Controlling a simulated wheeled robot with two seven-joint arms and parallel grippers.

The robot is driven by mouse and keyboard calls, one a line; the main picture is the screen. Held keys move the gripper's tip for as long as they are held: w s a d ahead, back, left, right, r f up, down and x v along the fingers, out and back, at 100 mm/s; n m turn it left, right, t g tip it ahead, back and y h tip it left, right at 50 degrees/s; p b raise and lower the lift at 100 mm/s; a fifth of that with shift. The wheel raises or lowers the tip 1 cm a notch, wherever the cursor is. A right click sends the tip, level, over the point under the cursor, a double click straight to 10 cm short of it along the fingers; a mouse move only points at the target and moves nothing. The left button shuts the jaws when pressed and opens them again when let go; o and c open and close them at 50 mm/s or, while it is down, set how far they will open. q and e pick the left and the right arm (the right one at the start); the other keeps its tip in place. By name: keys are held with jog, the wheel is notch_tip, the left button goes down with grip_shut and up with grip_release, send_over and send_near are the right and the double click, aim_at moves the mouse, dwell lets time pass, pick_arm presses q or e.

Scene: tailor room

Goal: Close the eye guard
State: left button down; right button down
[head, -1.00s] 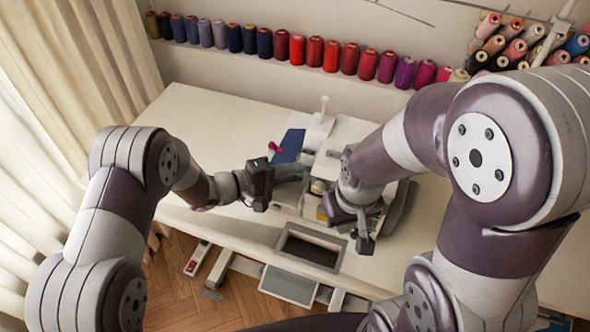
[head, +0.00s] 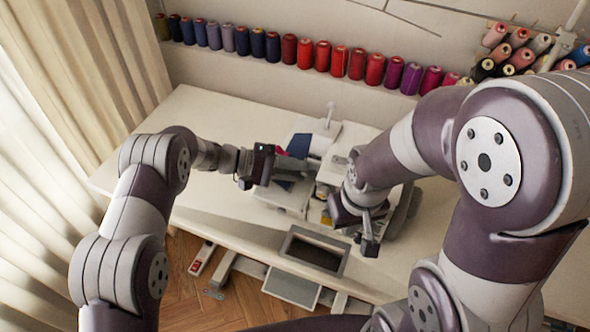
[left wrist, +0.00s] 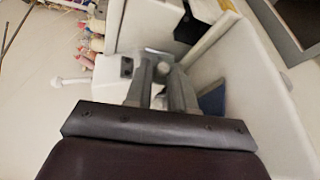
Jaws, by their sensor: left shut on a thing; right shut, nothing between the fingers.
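The sewing machine (head: 333,172) stands on the white table, partly hidden behind my arms. I cannot make out the eye guard clearly. My left gripper (head: 296,168) reaches in from the left beside the machine. In the left wrist view, its two grey fingers (left wrist: 163,84) are close together against the machine's white body (left wrist: 240,85), with a small pale part near their tips. They are shut on a part that I cannot identify. My right gripper (head: 368,243) is shut and empty, pointing down in front of the machine's right side.
A dark blue cloth (head: 299,145) lies behind my left gripper. An open recess (head: 314,250) is near the table's front edge. Several thread spools (head: 357,63) line the wall behind. The table's left part (head: 195,125) is clear.

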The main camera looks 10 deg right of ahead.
pick_arm(q)
jog(key=shift+s+a+f, duration=0.1)
jog(key=shift+s+f, duration=0.15)
jog(key=shift+f, duration=0.35)
jog(key=c, duration=1.1)
grip_release()
jog(key=shift+w+r, duration=0.15)
jog(key=shift+w, duration=0.05)
jog(key=shift+r, duration=0.15)
jog(key=b+v, duration=0.1)
jog(key=v, duration=1.1)
jog(key=shift+a+b, duration=0.25)
jog(key=shift+b, duration=0.1)
jog(key=shift+w, duration=0.1)
